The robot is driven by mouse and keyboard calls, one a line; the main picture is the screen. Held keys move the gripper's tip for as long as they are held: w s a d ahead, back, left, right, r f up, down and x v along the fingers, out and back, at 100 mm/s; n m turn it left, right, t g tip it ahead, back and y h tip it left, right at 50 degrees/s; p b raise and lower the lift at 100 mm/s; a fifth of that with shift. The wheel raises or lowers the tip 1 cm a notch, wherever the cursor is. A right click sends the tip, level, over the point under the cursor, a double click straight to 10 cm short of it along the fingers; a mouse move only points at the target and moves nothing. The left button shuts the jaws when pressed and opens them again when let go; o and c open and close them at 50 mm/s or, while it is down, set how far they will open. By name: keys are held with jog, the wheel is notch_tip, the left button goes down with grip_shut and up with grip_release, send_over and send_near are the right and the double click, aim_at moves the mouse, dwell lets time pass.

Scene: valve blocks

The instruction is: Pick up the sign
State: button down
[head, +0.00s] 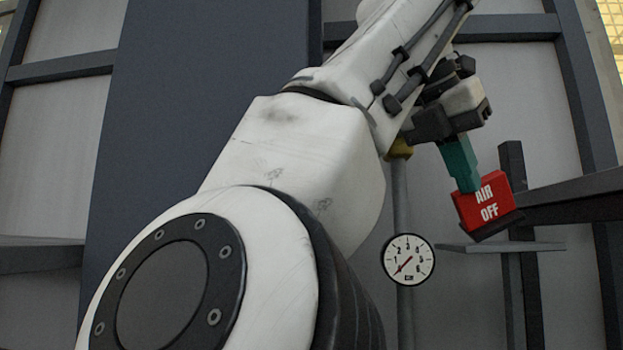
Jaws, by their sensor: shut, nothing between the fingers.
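The sign is a red block (487,207) with white letters reading "AIR OFF". It is at the right in the head view, slightly tilted, just above a thin grey shelf; I cannot tell whether it rests on it. My gripper (468,184) has a dark body and teal fingers pointing down. The fingers are shut with nothing between them. Their tips overlap the sign's upper left edge in the picture; whether they touch it I cannot tell.
The grey shelf (541,247) is below the sign, with a dark beam (583,199) to its right. A round dial gauge (408,260) sits on a vertical pipe to the left of the sign. Grey framed panels stand behind. My arm covers the middle of the view.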

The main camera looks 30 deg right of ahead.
jog(key=shift+f, duration=0.1)
jog(key=shift+d+r+p, duration=0.1)
jog(key=shift+r+p, duration=0.65)
jog(key=shift+p, duration=0.15)
